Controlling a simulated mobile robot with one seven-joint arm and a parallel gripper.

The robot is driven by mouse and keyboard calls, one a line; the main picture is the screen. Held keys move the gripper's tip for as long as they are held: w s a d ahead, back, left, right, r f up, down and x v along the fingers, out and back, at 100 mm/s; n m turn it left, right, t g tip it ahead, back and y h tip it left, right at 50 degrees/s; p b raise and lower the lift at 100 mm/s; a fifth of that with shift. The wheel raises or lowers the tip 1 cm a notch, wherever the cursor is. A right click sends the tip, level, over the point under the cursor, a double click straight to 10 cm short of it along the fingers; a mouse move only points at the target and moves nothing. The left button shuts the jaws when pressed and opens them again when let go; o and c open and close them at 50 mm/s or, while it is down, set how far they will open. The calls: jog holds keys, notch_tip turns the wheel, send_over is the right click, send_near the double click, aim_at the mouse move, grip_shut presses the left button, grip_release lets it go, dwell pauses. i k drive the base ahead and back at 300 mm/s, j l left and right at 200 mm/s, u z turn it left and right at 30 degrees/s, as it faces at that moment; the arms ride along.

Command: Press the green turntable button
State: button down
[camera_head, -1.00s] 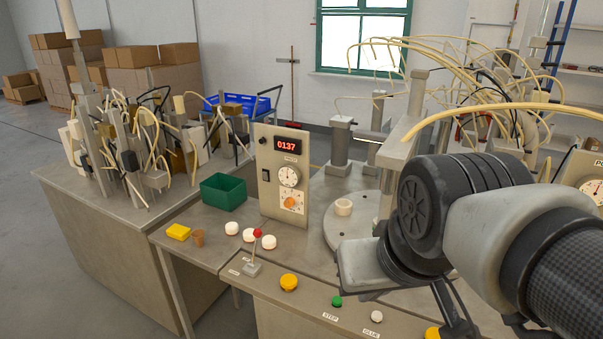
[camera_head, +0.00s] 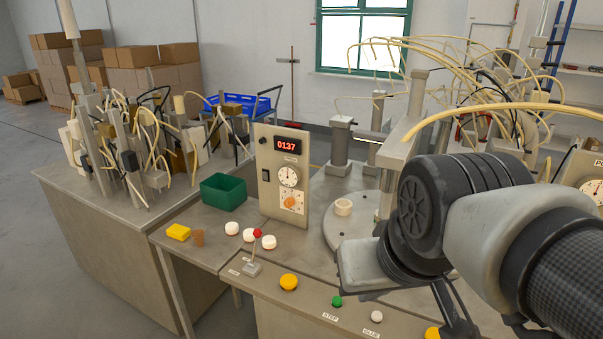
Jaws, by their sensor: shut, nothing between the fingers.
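The green button (camera_head: 337,301) is a small round knob on the sloped front panel, above a label that reads STEP. The turntable (camera_head: 345,232) is a pale grey disc on the bench behind it, partly hidden by my arm. A cream ring (camera_head: 343,207) sits on the disc. My gripper (camera_head: 457,324) shows only in part as dark links at the bottom edge, right of the green button and apart from it. It is shut and empty; its fingertips are hard to make out.
A white button (camera_head: 376,316) marked GLUE is right of the green one. A yellow button (camera_head: 289,282) and a red-tipped lever (camera_head: 256,250) are to the left. A control box (camera_head: 281,176) reading 0137 and a green bin (camera_head: 223,192) stand behind.

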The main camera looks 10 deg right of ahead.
aim_at(337, 300)
jog(key=z, duration=0.15)
jog(key=i+j+z, duration=0.1)
jog(key=j+z, duration=0.95)
jog(key=z, duration=0.15)
jog(key=k+z, duration=0.25)
jog(key=i+j, duration=0.2)
jog(key=j, duration=0.15)
jog(key=z, duration=0.05)
